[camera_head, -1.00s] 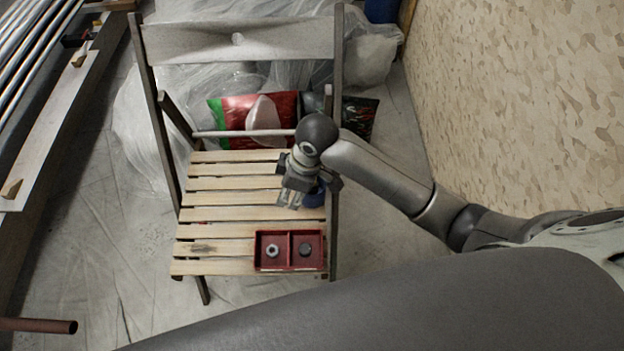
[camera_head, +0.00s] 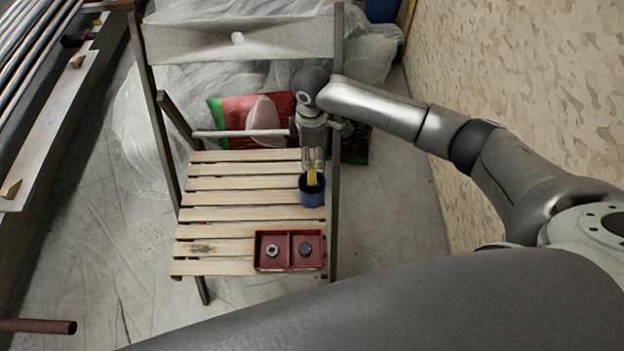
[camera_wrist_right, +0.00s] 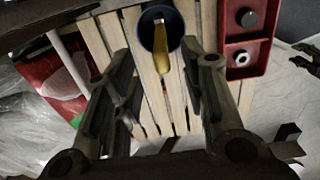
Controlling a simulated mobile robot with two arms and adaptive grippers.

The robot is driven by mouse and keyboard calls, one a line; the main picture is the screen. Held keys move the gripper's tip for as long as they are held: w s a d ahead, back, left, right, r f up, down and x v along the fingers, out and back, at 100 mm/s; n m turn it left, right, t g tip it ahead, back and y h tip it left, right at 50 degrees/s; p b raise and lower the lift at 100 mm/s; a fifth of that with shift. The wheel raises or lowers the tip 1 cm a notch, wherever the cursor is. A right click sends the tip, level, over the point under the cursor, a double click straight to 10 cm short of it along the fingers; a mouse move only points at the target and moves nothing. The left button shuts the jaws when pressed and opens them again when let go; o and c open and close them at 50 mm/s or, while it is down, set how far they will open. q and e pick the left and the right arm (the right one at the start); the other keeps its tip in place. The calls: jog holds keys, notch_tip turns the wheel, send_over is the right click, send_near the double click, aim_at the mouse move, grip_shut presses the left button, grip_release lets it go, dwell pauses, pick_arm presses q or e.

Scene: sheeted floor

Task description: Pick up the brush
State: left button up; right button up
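The brush (camera_head: 312,177) shows as a yellow handle standing up out of a blue cup (camera_head: 312,194) on the right side of the wooden chair seat. My right gripper (camera_head: 313,163) is just above and behind the cup in the head view. In the right wrist view the brush (camera_wrist_right: 162,58) extends from the cup (camera_wrist_right: 148,36) toward the space between the spread fingers of my right gripper (camera_wrist_right: 155,88). The fingers are open, and I see no contact with the handle. The brush's lower end is hidden in the cup. My left gripper is not identifiable in either view.
The slatted chair (camera_head: 215,214) has a red two-compartment tray (camera_head: 289,234) at its front right, holding small metal parts. The chair back (camera_head: 190,42) and side frame stand close to my arm. A patterned wall (camera_head: 520,110) is at right. The seat's left side is clear.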

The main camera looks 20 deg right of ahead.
aim_at(312, 160)
notch_tip(312, 160, down, 5)
jog(key=shift+s+f, duration=0.1)
jog(key=shift+f, duration=0.1)
grip_shut()
dwell(0.3)
